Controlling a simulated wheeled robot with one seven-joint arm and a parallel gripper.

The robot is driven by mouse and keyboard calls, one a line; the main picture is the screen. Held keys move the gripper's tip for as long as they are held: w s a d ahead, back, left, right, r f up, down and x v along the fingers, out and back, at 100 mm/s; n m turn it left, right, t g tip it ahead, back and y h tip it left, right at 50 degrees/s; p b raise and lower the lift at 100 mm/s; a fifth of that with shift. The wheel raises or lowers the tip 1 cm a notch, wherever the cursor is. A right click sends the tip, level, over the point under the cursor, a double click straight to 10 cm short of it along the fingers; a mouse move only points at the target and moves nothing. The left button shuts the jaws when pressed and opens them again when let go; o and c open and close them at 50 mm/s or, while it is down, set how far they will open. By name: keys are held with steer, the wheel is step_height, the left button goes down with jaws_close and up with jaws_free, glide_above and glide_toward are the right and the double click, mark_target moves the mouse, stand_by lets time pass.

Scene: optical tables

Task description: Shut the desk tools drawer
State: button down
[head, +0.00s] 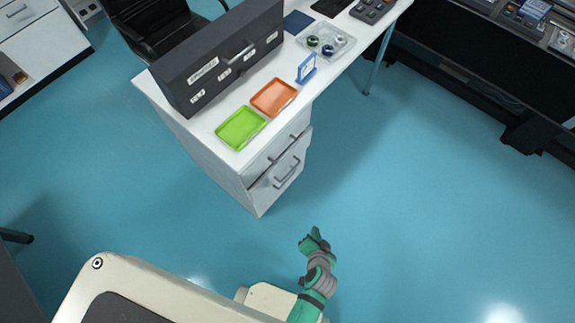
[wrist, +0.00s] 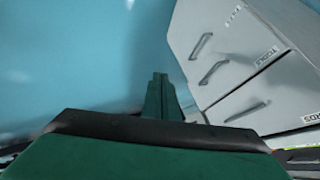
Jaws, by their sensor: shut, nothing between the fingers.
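The white desk drawer unit (head: 250,185) stands under the near end of the desk, with handles on its front. In the wrist view, a drawer labelled TOOLS (wrist: 235,75) lies between two other drawer fronts at the right. A dark line runs along its edge, and its front seems to stand slightly out; how far is unclear. My gripper (head: 312,236) is shut and empty over the floor, in front of and apart from the drawers. Its closed fingers (wrist: 160,95) point up the wrist view, left of the drawer fronts, touching nothing.
On the white desktop (head: 215,138) are a green tray (head: 241,128), an orange tray (head: 274,97), a blue stand (head: 306,69) and a dark drawer box (head: 220,62). A black chair (head: 155,25) is behind. The blue floor (head: 400,190) right of the desk is clear.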

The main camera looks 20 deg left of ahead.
steer(key=w+a+f+g+y, duration=0.1)
steer(key=w+a+f+y, duration=0.1)
steer(key=w, duration=0.3)
steer(key=g+y, duration=0.3)
steer(key=y, duration=0.4)
glide_toward(281, 163)
steer(key=shift+n, duration=0.3)
steer(key=x, duration=0.4)
steer(key=shift+a+f, duration=0.15)
steer(key=shift+f, duration=0.15)
steer(key=shift+w+a, duration=0.25)
steer(key=shift+a, duration=0.4)
